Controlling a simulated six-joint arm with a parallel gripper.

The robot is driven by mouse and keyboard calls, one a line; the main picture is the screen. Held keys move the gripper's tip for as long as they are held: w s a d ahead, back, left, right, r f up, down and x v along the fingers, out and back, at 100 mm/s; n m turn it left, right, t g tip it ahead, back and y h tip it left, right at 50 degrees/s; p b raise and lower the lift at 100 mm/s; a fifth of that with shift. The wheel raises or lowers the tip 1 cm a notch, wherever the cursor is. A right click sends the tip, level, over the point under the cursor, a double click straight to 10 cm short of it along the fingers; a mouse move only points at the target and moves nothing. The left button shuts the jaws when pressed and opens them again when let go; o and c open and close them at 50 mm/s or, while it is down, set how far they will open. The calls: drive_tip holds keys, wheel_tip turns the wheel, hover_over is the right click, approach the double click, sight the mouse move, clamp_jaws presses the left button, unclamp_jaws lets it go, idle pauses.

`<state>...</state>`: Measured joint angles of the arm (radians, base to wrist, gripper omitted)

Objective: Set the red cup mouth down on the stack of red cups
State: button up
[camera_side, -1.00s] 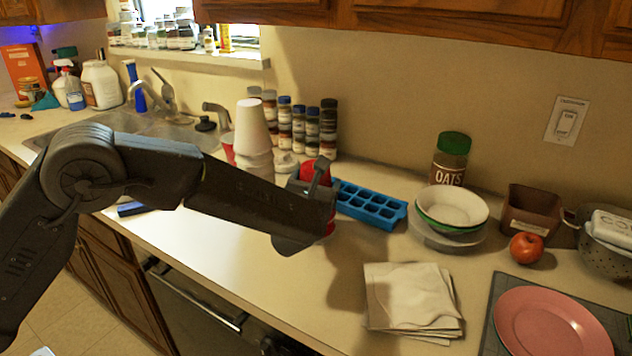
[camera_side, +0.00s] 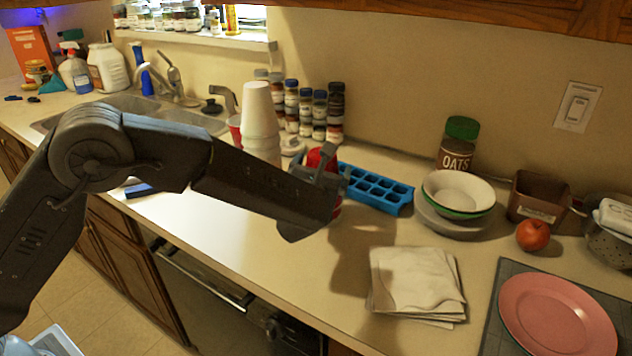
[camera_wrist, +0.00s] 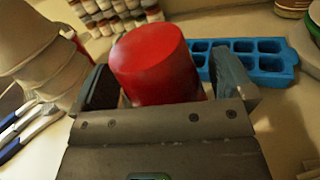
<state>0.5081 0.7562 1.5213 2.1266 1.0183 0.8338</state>
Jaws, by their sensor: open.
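A red cup (camera_wrist: 157,65) stands mouth down between the two fingers of my open gripper (camera_wrist: 165,85) in the wrist view, with its closed end up. Each finger is beside the cup, and a small gap seems to show on the right. In the side view my gripper (camera_side: 322,172) hides most of this red cup (camera_side: 319,157). More red shows just below the gripper, and I cannot tell whether it is the same cup or cups stacked beneath. Another red cup (camera_side: 235,130) is partly hidden behind a tall stack of pale cups (camera_side: 260,112).
A blue ice tray (camera_side: 375,190) lies close to the right of my gripper. Spice jars (camera_side: 320,110) stand behind. Folded cloths (camera_side: 415,285), bowls (camera_side: 455,195), an oats jar (camera_side: 457,145), a tomato (camera_side: 533,235) and a pink plate (camera_side: 555,312) are further right.

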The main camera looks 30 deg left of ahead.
drive_tip(key=v, duration=1.3)
drive_tip(key=shift+s, duration=0.2)
drive_tip(key=s+a+r+n+g+y, duration=0.2)
drive_tip(key=s+a+n+g, duration=0.35)
drive_tip(key=a+n, duration=0.25)
drive_tip(key=s+a+r+n+g+y, duration=0.2)
drive_tip(key=s+a+n+g, duration=0.2)
drive_tip(key=s+a+n, duration=0.35)
drive_tip(key=s+r+n+g+h, duration=0.2)
drive_tip(key=s+r+n+h, duration=0.1)
drive_tip(key=s+n+h, duration=0.6)
drive_tip(key=shift+s+d+r+n, duration=0.35)
drive_tip(key=shift+s+n, duration=1.65)
drive_tip(key=shift+n, duration=2.75)
